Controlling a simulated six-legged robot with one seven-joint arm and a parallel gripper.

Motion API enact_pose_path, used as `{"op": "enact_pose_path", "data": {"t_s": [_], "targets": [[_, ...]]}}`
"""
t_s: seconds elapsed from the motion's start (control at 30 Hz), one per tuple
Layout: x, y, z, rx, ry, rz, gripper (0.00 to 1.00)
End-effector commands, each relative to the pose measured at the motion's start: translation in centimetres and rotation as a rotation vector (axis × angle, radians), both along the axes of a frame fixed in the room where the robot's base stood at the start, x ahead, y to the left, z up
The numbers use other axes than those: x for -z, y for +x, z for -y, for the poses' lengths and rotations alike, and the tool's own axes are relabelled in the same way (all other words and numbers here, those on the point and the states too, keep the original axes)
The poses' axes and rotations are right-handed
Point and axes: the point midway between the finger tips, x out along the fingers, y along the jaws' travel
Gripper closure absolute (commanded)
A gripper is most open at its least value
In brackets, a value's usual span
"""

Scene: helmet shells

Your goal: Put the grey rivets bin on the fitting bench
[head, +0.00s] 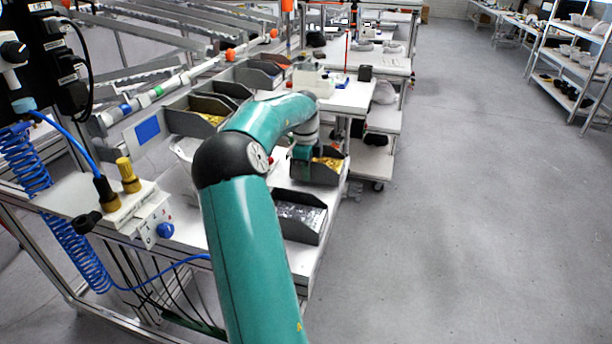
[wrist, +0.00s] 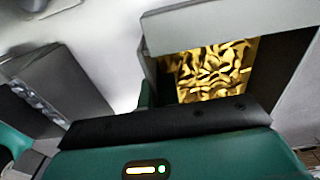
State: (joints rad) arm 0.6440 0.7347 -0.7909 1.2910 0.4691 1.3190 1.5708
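A dark grey bin with brass-coloured pieces (head: 327,178) stands on the near white bench (head: 272,268). A second grey bin with silvery pieces (head: 300,228) stands nearer on the same bench. No readable label shows which bin holds rivets. My gripper (head: 303,154) is down at the left side of the brass bin, very close to it. In the wrist view, the brass bin (wrist: 215,22) is just beyond the gripper's black bar, with one teal finger by its wall. The other finger is hidden, and I cannot tell whether they grip. Which surface is the fitting bench is unclear.
More grey bins (head: 192,122) stand in the rack at the left. A farther white bench (head: 348,98) carries a dark cup and a blue item. A control box with blue hoses (head: 150,222) is near left. Open floor (head: 465,190) lies right; shelves (head: 575,62) stand far right.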

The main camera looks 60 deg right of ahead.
Motion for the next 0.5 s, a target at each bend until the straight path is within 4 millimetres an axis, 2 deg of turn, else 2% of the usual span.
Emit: {"op": "enact_pose_path", "data": {"t_s": [0.1, 0.47, 0.5], "targets": [[1.39, 0.18, -0.06, -0.002, 0.001, 0.000, 1.00], [1.75, 0.40, -0.02, -0.002, -0.001, 0.001, 1.00], [1.73, 0.40, -0.03, -0.002, 0.000, 0.001, 0.89]]}}
